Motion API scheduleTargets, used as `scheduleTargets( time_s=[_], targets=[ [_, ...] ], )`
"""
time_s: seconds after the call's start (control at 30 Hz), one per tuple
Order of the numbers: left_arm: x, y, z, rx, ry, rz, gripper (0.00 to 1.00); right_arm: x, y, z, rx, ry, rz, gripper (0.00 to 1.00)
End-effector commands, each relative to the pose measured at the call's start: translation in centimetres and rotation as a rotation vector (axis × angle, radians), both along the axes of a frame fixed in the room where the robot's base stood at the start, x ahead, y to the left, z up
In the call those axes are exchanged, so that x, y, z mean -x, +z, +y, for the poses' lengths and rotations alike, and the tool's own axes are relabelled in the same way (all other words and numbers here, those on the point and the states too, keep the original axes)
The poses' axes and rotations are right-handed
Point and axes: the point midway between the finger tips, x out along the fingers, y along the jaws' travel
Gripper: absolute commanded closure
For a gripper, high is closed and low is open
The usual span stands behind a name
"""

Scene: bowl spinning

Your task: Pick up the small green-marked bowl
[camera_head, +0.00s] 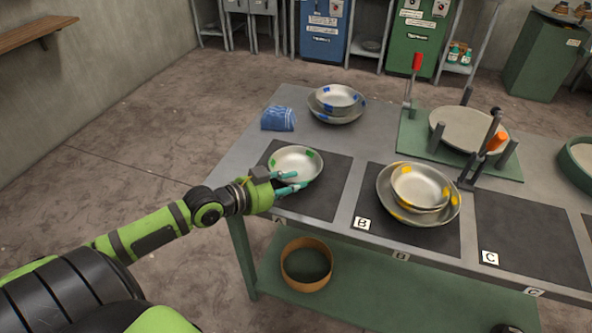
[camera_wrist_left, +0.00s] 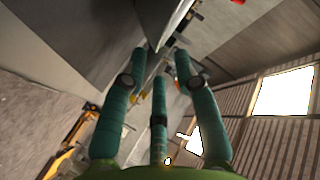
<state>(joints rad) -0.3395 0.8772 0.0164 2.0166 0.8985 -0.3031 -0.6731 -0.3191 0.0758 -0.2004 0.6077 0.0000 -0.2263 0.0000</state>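The small metal bowl with green marks (camera_head: 296,165) sits upright on a dark mat at the left end of the table. My left gripper (camera_head: 291,182), with teal fingers, is at the bowl's near edge. The fingers stand apart, the upper one overlapping the near rim in the picture; I cannot tell whether they touch it. In the left wrist view the left gripper (camera_wrist_left: 160,75) shows its three fingers spread, with no object clearly held between them. A bright metallic edge shows beyond the fingertips, too partial to identify. My right gripper is not in view.
A yellow-marked bowl (camera_head: 420,187) sits nested in a larger bowl on the middle mat. Blue-marked bowls (camera_head: 338,97) stand behind, beside a blue cloth (camera_head: 278,119). A green-based fixture (camera_head: 416,146) with posts stands at the back right. Mat C (camera_head: 530,240) is empty.

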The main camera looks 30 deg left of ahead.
Motion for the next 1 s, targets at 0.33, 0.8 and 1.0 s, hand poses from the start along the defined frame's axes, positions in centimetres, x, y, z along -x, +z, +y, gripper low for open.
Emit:
scheduleTargets(
  time_s=[0.33,0.8,1.0],
  targets=[
    [-3.4,-1.6,-0.8,0.002,0.002,-0.001,0.7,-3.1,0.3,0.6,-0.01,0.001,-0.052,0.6],
    [-3.4,-1.6,-0.8,0.0,0.001,-0.001,1.0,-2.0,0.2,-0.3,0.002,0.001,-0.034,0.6],
    [-3.5,-1.6,-0.8,-0.001,0.001,-0.002,1.0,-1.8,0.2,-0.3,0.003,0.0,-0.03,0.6]
  ],
)
